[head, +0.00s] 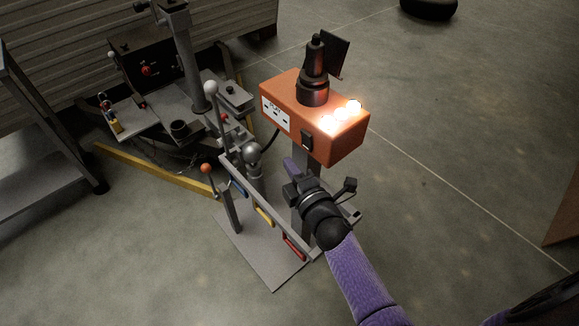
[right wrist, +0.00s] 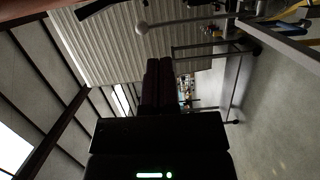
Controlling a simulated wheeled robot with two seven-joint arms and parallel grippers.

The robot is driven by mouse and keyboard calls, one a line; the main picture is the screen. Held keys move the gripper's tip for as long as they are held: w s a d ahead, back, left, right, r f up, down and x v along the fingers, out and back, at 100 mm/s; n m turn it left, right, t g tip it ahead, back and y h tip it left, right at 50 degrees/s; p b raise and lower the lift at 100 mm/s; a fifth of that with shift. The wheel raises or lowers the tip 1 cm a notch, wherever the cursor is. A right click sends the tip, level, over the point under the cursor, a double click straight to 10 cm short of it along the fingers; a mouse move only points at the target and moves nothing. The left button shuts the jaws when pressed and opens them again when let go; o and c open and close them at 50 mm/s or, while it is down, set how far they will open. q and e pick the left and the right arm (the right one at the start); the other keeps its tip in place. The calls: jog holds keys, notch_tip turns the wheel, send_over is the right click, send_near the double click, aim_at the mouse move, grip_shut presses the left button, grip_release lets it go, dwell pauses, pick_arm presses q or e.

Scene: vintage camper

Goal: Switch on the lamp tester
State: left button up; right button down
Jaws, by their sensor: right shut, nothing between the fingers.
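The lamp tester (head: 318,122) is an orange box on a grey post in the head view. Several bulbs glow bright on its top right. A black switch (head: 307,140) sits on its front face, beside a white socket panel (head: 275,112) on the left face. My right gripper (head: 290,168) is below the box, next to the post, with its fingers shut and empty. In the right wrist view the shut dark fingers (right wrist: 159,82) point away with nothing between them. They appear apart from the switch. My left gripper is not in view.
Levers with round knobs (head: 211,88) and a rack with coloured handles (head: 264,215) stand left of my right gripper. A dark machine (head: 150,68) and a yellow floor bar (head: 140,166) are farther left.

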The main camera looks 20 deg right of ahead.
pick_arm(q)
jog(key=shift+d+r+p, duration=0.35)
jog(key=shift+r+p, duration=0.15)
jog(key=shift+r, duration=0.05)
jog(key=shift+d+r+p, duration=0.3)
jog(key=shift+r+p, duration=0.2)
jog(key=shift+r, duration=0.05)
pick_arm(e)
jog(key=s+d, duration=0.1)
jog(key=s, duration=0.8)
jog(key=shift+s+d+f, duration=0.15)
jog(key=shift+s+d, duration=0.1)
jog(key=shift+s, duration=0.05)
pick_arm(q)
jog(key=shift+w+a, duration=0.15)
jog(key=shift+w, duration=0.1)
